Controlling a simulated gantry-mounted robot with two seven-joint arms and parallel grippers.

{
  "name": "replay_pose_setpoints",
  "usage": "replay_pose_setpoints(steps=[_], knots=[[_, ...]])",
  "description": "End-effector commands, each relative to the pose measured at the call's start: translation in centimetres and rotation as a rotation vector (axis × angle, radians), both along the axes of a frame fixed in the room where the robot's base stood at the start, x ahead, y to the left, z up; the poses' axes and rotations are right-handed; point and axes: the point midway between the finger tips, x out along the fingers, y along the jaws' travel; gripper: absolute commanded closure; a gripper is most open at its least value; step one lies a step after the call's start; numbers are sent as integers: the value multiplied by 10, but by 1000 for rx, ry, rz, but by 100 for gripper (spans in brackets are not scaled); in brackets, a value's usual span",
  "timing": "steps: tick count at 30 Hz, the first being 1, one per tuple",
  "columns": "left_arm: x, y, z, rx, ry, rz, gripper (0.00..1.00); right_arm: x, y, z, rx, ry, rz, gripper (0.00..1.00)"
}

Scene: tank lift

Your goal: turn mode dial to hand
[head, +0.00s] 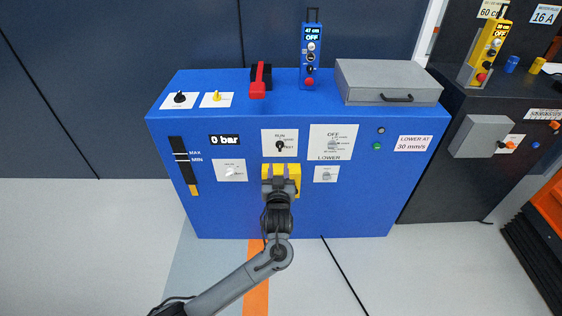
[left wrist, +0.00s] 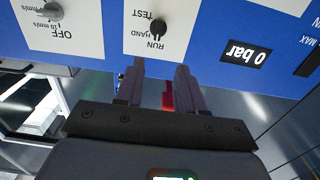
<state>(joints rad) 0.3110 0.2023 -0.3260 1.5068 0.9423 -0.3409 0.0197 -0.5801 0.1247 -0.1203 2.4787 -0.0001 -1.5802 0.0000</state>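The mode dial is a black knob (head: 280,146) on a white plate marked RUN, HAND and TEST, on the front of the blue cabinet. In the left wrist view the knob (left wrist: 157,27) shows upside down, and its pointer seems to be toward RUN. My left gripper (head: 281,172) is in front of the panel, just below the dial. In the wrist view its two fingers (left wrist: 160,66) are apart with nothing held, and the knob is just beyond their tips, roughly in line with the gap. My right gripper is not in view.
A yellow block (head: 267,172) on the panel is partly hidden behind my left gripper. The OFF/LOWER dial plate (head: 332,141) is right of the mode dial. A red lever (head: 258,80) and a blue pendant (head: 313,56) are on top.

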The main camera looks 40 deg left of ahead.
Motion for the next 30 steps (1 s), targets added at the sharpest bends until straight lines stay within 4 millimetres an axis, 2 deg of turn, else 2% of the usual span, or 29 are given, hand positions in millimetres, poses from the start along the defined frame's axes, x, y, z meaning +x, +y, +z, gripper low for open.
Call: replay_pose_setpoints(steps=[1,8,21,30], knots=[[2,0,-3,0,-8,0,62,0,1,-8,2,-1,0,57],[17,11,-2,2,-17,1,62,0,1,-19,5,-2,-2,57],[70,52,-3,0,-14,1,62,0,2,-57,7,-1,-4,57],[87,65,-1,0,-13,0,62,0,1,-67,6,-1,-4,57]])
